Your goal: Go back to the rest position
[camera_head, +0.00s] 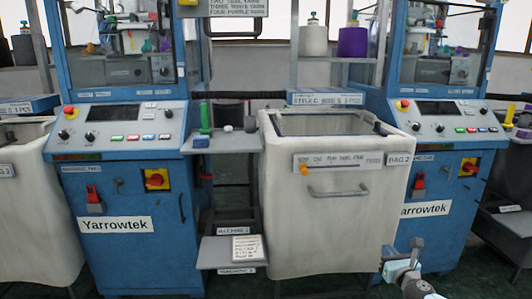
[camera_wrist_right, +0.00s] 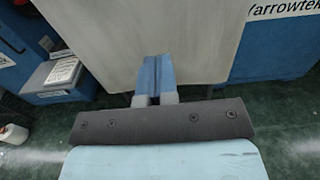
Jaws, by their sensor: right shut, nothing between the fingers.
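My right gripper (camera_head: 390,255) is low at the bottom right of the head view, in front of the lower right part of the white bin marked BAG 2 (camera_head: 290,225). In the right wrist view its two blue fingertips (camera_wrist_right: 156,62) are together, with nothing between them. The pale bin wall (camera_wrist_right: 120,40) lies behind the fingertips in that view; whether they touch it I cannot tell. My left gripper is not in view.
Blue Yarrowtek machines (camera_head: 135,245) (camera_head: 432,185) stand on both sides of the bin. A small grey shelf (camera_head: 222,144) holds a green cone (camera_head: 204,115). A lower step (camera_head: 220,255) carries a printed card (camera_head: 248,248). Dark green floor (camera_wrist_right: 285,110) shows beside my gripper.

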